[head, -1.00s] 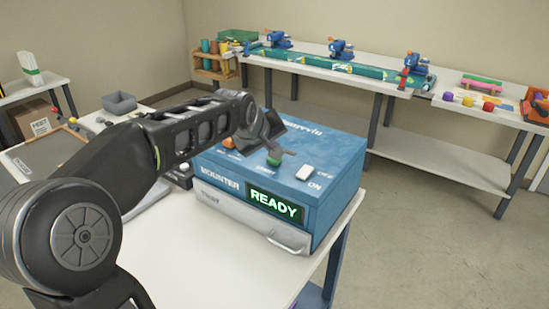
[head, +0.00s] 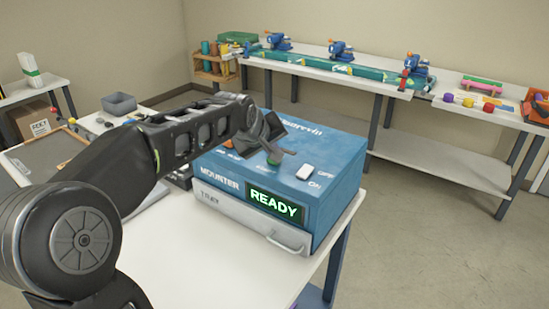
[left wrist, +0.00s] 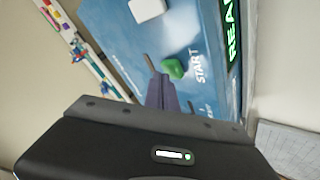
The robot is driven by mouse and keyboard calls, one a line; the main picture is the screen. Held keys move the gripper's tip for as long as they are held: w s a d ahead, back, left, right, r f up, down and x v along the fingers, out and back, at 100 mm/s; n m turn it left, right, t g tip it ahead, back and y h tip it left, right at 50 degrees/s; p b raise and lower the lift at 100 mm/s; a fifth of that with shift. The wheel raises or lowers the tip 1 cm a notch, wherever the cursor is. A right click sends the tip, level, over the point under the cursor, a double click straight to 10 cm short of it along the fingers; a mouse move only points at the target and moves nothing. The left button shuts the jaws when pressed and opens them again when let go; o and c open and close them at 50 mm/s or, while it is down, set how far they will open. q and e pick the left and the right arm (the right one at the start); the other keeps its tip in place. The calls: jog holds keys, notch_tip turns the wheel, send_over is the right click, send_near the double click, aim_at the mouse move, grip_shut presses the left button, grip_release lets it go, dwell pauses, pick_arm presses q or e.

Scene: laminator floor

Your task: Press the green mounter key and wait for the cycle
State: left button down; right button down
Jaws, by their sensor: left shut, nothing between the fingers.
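The blue mounter (head: 335,158) stands on a white table, with a lit green READY display (head: 275,205) on its front. The green key (head: 273,159) is on its top panel, partly hidden by my gripper in the head view. In the left wrist view the green key (left wrist: 174,68) shows beside the word START. My left gripper (head: 284,150) is shut and empty, just above the panel by the key. Its fingers (left wrist: 157,80) appear close beside the key in the left wrist view; I cannot tell whether they touch it. My right gripper is not in view.
A white switch (head: 306,172) marked ON and OFF is to the right of the key. A tray drawer with a handle (head: 287,243) is on the mounter's front. A long bench (head: 440,165) with blue devices stands behind. The white table's front (head: 205,265) is bare.

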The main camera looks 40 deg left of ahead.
pick_arm(q)
jog(key=shift+f+b, duration=0.45)
jog(key=shift+f, duration=0.1)
jog(key=shift+r, duration=0.1)
dwell(0.4)
jog(key=shift+r+p, duration=0.65)
jog(key=shift+r, duration=0.25)
jog(key=shift+r+p, duration=1.75)
jog(key=shift+r, duration=0.75)
